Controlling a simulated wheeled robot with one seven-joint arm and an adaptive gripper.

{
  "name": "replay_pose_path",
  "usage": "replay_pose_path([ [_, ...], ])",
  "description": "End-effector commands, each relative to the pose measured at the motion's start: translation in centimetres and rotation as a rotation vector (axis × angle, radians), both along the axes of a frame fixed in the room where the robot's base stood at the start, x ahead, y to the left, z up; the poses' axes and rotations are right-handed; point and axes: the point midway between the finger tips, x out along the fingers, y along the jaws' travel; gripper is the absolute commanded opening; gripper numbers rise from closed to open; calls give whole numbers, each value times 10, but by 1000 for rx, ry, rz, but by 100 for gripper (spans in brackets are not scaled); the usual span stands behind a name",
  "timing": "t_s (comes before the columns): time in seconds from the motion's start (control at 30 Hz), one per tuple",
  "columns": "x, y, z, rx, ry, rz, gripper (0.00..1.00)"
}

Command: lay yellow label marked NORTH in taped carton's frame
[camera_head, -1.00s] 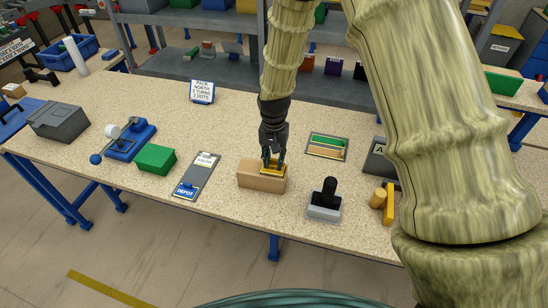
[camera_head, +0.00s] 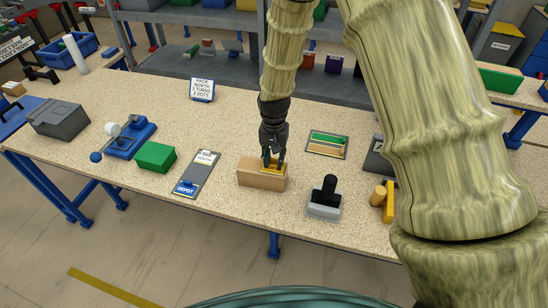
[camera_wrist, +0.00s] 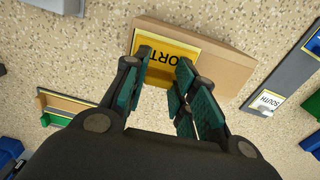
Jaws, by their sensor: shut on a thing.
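The brown carton (camera_head: 255,177) lies on the bench in front of my gripper (camera_head: 272,164). The yellow label (camera_wrist: 174,58) is at one end of the carton's top; the letters ORT show upside down in the wrist view and the rest is hidden by a finger. My gripper (camera_wrist: 163,66) is shut on the label from above, fingers pointing down. The label lies over or against the carton's top (camera_wrist: 235,60). I cannot tell whether it sits flat inside the frame, as the fingers cover part of it.
A tray (camera_head: 313,151) with green and tan labels lies behind right. A black-handled stamp (camera_head: 328,195) stands front right, near yellow parts (camera_head: 380,197). A PACK NORTH sign (camera_head: 202,90) stands behind.

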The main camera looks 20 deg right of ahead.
Motion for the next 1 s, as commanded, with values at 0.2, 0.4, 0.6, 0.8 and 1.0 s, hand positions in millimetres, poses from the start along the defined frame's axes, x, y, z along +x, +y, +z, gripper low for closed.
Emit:
replay_pose_path([
  [0.2,0,0,-4,0,0,0,33],
  [0.4,0,0,-3,0,0,0,52],
  [0.6,0,0,-3,0,0,0,52],
  [0.8,1,0,8,0,-1,0,52],
  [1.0,0,0,37,0,-1,-1,52],
])
